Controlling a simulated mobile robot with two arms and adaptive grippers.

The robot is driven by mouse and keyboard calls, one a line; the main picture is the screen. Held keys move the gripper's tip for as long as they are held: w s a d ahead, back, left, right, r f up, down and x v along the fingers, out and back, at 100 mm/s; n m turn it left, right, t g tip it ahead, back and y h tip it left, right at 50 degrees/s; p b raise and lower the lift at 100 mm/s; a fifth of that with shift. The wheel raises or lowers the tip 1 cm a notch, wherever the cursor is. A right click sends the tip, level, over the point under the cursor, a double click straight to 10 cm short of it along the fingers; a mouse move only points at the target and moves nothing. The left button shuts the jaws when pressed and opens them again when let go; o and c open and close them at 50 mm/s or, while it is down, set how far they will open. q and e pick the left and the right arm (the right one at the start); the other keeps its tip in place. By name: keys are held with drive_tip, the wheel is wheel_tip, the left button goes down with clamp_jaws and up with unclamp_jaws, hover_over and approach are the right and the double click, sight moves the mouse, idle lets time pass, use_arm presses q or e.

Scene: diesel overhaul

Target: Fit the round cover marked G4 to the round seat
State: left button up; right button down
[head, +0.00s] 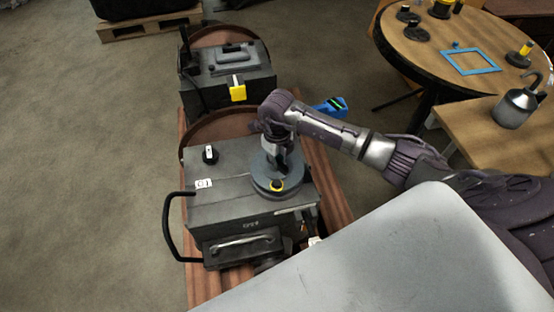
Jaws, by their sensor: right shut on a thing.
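A round grey cover (264,181) lies on or just above the top of the near dark grey engine block (230,200), toward its right side. I cannot tell whether it touches the block. The round seat is not visible, and any G4 mark is too small to read. My left gripper is out of view.
A second block (228,75) with a yellow tag lies behind. At right are a round table (432,52) with parts and an oil can (516,106).

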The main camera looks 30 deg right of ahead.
drive_tip(key=shift+f+b, duration=0.8)
drive_tip(key=shift+f, duration=0.1)
idle(0.8)
idle(0.7)
drive_tip(key=c, duration=1.1)
unclamp_jaws()
drive_tip(key=shift+a, duration=0.1)
drive_tip(key=shift+o, duration=0.5)
drive_tip(key=shift+f, duration=0.1)
wheel_tip(320, 180, up, 12)
